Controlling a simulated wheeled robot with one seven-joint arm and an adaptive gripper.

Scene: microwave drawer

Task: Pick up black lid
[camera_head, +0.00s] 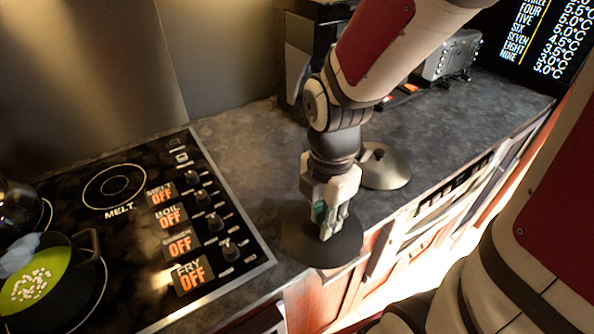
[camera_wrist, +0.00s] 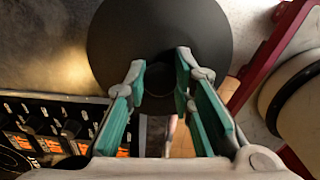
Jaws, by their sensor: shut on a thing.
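The black lid (camera_head: 299,238) is a dark round disc at the front edge of the counter, right of the stove, and part of it reaches past that edge. It also shows in the wrist view (camera_wrist: 205,30) as a large dark disc. My gripper (camera_head: 327,234) points down over the lid's middle. In the wrist view, its teal-padded fingers (camera_wrist: 160,66) stand on either side of the lid's centre, shut on its knob. I cannot tell whether the lid touches the counter or is slightly raised.
A grey metallic lid (camera_head: 389,172) lies on the counter just behind and right of my gripper. The stove (camera_head: 120,215) with knobs and OFF labels is on the left, holding a pot (camera_head: 75,280) with green contents. Appliances (camera_head: 452,55) stand at the back.

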